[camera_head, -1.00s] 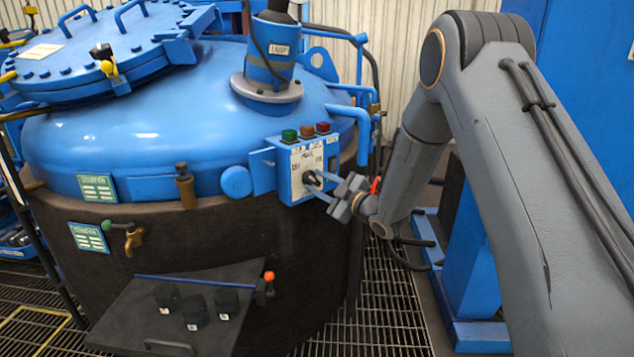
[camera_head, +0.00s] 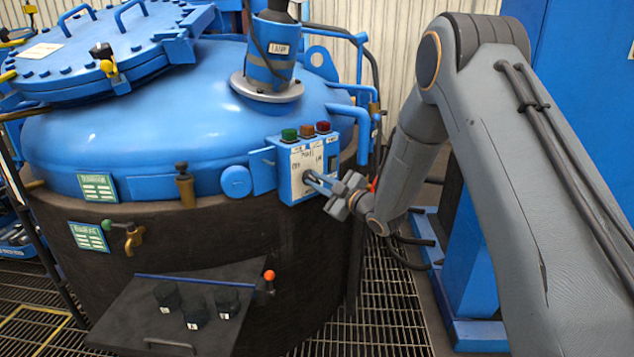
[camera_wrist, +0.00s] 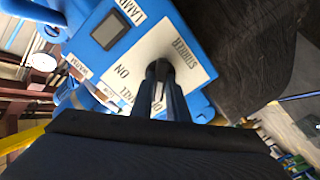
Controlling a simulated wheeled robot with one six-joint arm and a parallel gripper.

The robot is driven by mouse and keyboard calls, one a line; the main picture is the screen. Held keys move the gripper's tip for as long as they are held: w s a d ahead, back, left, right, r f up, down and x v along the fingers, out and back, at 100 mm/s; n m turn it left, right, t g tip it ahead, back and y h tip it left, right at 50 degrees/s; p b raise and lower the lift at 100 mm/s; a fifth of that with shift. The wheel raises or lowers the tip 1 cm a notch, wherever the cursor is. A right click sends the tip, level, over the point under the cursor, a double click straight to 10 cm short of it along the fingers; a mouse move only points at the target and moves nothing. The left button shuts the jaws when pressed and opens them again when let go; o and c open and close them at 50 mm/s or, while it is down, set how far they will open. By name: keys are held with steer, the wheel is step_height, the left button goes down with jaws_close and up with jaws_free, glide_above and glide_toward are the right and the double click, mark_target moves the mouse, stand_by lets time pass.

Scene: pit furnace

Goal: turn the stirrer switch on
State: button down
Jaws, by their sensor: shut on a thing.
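The blue switch box (camera_head: 284,189) with a white label plate is mounted on the side of the blue furnace vessel. The stirrer switch (camera_wrist: 158,47) is a dark round knob on that plate, beside the lettering for the stirrer and "ON" in the wrist view. My gripper (camera_head: 312,178) reaches the box from the right. Its fingers (camera_wrist: 158,75) are shut on the stirrer switch and cover part of it. The exact angle of the knob is hidden by the fingers.
A blue pipe handle (camera_head: 350,113) juts out above right. A dark shelf (camera_head: 185,300) with several small black pieces stands below left. Grating (camera_head: 375,310) covers the floor.

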steer(key=m, duration=0.4)
steer(key=shift+m, duration=0.3)
steer(key=m+p, duration=0.1)
steer(key=m, duration=0.3)
steer(key=shift+w+d+m, duration=0.1)
steer(key=shift+m, duration=0.2)
steer(key=m, duration=0.3)
steer(key=shift+m+p, duration=0.3)
steer(key=shift+p, duration=0.05)
steer(key=shift+w+d+m+p, duration=0.1)
steer(key=shift+m+p, duration=0.25)
steer(key=shift+m, duration=1.85)
steer(key=c, duration=1.7)
jaws_free()
